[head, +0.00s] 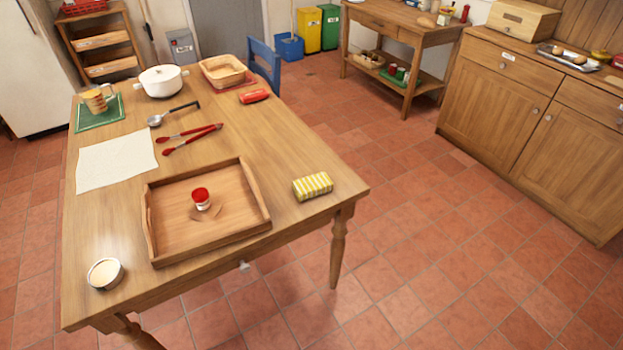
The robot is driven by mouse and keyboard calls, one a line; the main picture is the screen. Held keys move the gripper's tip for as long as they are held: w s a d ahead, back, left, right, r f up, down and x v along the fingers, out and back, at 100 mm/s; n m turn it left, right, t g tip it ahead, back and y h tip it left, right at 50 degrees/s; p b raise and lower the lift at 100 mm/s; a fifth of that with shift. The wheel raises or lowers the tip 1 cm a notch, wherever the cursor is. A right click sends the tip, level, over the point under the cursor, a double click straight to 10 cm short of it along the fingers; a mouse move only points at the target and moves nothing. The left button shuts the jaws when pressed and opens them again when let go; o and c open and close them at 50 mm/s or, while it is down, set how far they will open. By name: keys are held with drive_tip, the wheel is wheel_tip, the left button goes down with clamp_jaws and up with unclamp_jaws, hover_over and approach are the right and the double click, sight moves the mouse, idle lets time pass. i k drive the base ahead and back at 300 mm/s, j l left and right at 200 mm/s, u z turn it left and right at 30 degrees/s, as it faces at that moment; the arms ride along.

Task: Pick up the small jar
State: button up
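A small jar (202,204) with a red lid and a pale body stands upright in the wooden tray (256,190) on the table. It is near the middle of the tray floor, with clear space around it. A round, low, pale container (105,273) sits apart from it, near the table's front left corner. My gripper is not in view.
The table (300,225) also holds a striped yellow packet (312,186), red tongs (188,138), a ladle (173,113), a white cloth (117,160), a white pot (162,81) and a basket (226,71). Open tiled floor (430,240) lies to the right.

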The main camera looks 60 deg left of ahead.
sight(200, 196)
drive_tip(key=u, duration=3)
